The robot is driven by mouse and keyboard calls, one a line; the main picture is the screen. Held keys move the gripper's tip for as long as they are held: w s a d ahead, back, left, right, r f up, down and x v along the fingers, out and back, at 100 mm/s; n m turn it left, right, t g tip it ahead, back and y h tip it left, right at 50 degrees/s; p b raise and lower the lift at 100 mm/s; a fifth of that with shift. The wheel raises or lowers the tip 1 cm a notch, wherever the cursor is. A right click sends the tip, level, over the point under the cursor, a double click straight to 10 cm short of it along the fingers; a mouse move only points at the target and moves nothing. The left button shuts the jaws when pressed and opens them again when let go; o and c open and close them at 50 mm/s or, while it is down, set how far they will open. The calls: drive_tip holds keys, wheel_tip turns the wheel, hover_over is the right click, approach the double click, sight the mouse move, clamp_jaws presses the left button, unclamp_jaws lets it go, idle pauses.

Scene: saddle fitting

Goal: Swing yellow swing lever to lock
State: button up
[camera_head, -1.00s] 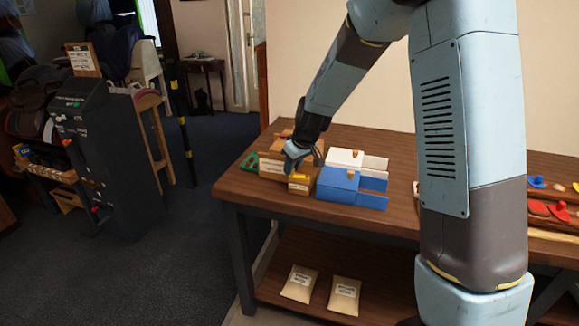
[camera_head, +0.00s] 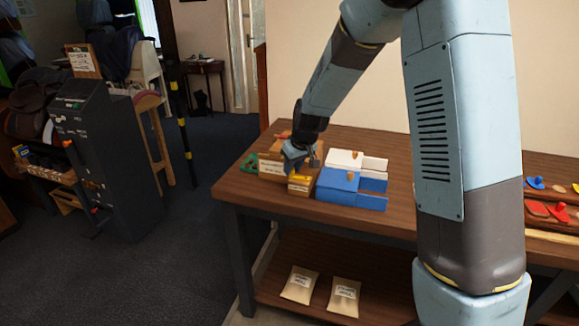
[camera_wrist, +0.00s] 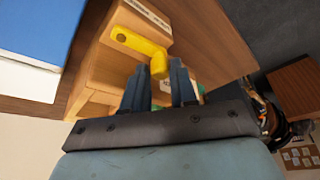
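The yellow swing lever (camera_wrist: 138,42) lies on the face of a wooden block (camera_wrist: 105,65) in the wrist view. Its pivot is at the left and its free end bends down to a rounded tip. It shows small and yellow in the head view (camera_head: 300,178), on the left of the bench. My gripper (camera_wrist: 160,74) is open, its two fingers apart. The lever's rounded tip sits at the gap between the fingertips. I cannot tell whether either finger touches it. In the head view my gripper (camera_head: 300,160) is just above the block, partly hiding it.
A blue and white block fixture (camera_head: 345,183) stands right beside the wooden one. A green handle (camera_head: 249,163) lies at its left. Red and blue parts (camera_head: 552,208) lie in trays at the far right of the wooden bench (camera_head: 400,145).

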drive_tip(key=shift+r, duration=0.1)
drive_tip(key=v, duration=1.3)
drive_tip(key=shift+r, duration=0.25)
drive_tip(key=shift+o, duration=0.3)
drive_tip(key=shift+s, duration=0.15)
